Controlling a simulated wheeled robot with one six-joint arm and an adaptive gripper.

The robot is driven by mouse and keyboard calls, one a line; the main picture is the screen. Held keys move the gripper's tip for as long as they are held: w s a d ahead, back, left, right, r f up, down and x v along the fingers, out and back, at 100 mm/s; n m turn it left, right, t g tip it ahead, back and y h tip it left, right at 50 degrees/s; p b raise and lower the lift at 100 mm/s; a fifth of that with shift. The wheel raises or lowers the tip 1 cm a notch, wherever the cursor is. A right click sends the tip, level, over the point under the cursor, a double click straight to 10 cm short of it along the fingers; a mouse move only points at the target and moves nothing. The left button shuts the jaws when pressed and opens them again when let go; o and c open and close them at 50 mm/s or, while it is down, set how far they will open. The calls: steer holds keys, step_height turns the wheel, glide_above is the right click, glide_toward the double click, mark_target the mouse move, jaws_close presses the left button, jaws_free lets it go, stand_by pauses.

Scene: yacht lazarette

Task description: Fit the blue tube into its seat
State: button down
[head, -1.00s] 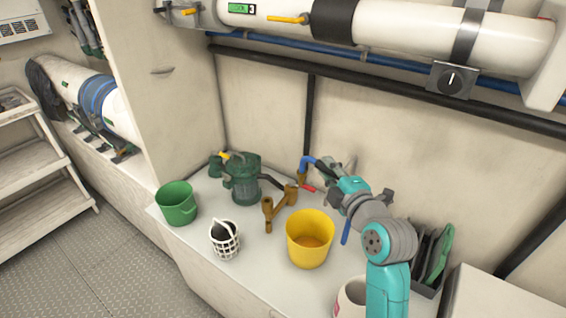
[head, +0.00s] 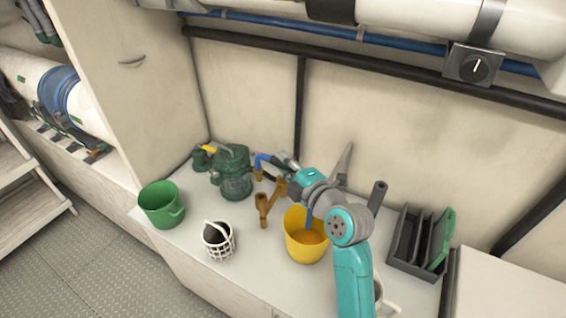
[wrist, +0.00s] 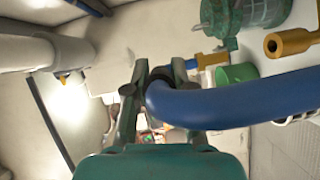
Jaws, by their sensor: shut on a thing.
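The blue tube (head: 264,158) is bent, and my gripper (head: 284,162) is shut on it over the back of the counter. In the wrist view the tube (wrist: 235,103) sits at my gripper's fingertips (wrist: 160,88) and runs off to the right. A brown end piece (head: 258,173) shows below the tube's left end. A blue length (head: 309,219) hangs under my wrist; I cannot tell whether it is the same tube. A brown fitting with upright sockets (head: 263,208) stands just in front, apart from the tube. I cannot tell which opening is the seat.
A green pump (head: 234,175) stands left of my gripper. A yellow bucket (head: 304,247) is under my arm. A white basket (head: 219,242) and green bucket (head: 161,205) stand at the front left. A dark rack (head: 407,240) is at right. Pipes run along the wall above.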

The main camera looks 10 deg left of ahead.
steer(key=shift+f, duration=5.15)
steer(key=c, duration=0.9)
jaws_free()
steer(key=shift+d, duration=0.1)
steer(key=v, duration=1.2)
steer(key=shift+s, duration=0.1)
